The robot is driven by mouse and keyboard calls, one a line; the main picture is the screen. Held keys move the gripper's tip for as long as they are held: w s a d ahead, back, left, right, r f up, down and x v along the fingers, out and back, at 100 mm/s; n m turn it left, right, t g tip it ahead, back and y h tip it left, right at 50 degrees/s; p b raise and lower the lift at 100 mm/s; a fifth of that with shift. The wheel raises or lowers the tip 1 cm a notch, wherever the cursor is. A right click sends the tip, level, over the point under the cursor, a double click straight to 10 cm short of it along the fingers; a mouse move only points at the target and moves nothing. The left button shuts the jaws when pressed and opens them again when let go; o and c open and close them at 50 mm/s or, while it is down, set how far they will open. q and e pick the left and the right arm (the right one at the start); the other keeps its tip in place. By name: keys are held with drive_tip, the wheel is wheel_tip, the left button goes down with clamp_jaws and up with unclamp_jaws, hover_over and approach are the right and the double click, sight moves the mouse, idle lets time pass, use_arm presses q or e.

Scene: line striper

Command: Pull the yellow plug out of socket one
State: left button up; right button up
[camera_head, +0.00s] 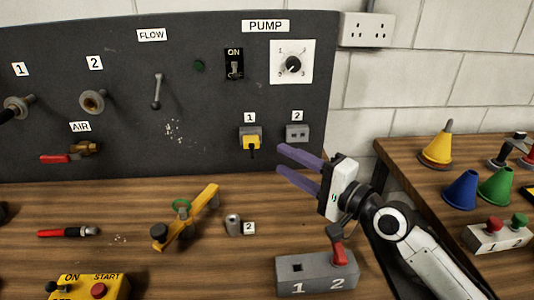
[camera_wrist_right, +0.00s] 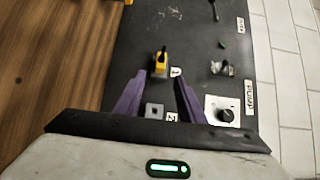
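The yellow plug (camera_head: 251,141) sits in socket one, below the label 1 (camera_head: 250,117) on the dark panel, with a black cable end pointing down. Socket two (camera_head: 297,132) is grey and empty beside it. My right gripper (camera_head: 280,158) is open, with purple fingers apart and nothing between them, to the right of the plug and below socket two. In the right wrist view the plug (camera_wrist_right: 160,63) lies beyond the fingertips (camera_wrist_right: 156,80), and socket two (camera_wrist_right: 154,111) shows between the fingers. My left gripper is not in view.
The pump switch (camera_head: 234,65) and dial (camera_head: 292,64) are above the sockets. A grey two-position lever box (camera_head: 316,274) stands on the bench below my right gripper. A yellow valve handle (camera_head: 187,216) lies left of it. Cones (camera_head: 461,189) stand on the right table.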

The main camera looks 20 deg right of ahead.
sight(257, 146)
drive_tip(key=shift+x, duration=4.9)
clamp_jaws()
